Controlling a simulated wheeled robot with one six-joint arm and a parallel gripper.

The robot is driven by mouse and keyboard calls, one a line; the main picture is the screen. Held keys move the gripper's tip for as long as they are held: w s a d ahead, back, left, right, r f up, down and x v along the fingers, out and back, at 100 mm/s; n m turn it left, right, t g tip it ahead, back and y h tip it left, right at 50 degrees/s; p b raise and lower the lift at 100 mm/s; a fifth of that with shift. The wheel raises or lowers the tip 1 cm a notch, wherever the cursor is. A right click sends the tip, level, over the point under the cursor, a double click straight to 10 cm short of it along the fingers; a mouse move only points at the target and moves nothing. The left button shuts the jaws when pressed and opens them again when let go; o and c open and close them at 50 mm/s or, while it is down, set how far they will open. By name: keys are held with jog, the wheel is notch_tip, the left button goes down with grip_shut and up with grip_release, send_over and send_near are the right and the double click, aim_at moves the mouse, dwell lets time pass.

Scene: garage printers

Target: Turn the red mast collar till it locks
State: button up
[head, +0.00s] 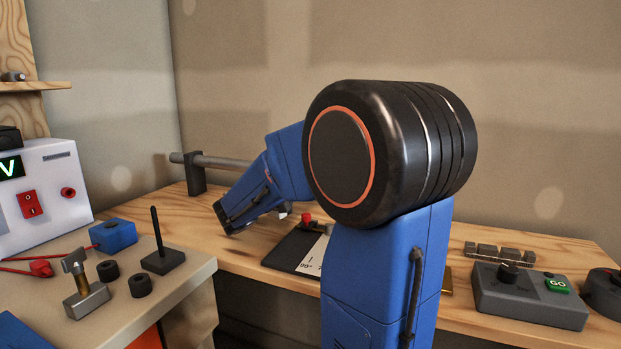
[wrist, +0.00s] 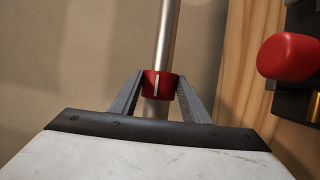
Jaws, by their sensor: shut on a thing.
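In the wrist view the red mast collar (wrist: 151,85) sits around a metal mast (wrist: 167,35) and carries a pale upright mark. My gripper (wrist: 158,92) has one finger on each side of the collar and is shut on it. A dark plate (head: 284,249) with a white label reading 90° lies on the bench, partly behind my arm.
A red knob (wrist: 289,56) is close on the right in the wrist view. A grey control box (head: 528,298) with a green GO button is at right on the wooden bench. A small black stand (head: 164,261) and black rings (head: 140,285) are on the left table.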

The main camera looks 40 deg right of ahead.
jog(key=shift+f, duration=0.1)
dwell(0.4)
jog(key=o, duration=1)
jog(key=shift+a, duration=0.15)
jog(key=shift+a+f, duration=0.2)
jog(key=shift+a, duration=1)
jog(key=shift+a+f, duration=0.15)
jog(key=shift+a, duration=1.05)
jog(key=shift+a+f, duration=0.2)
jog(key=shift+a, duration=1)
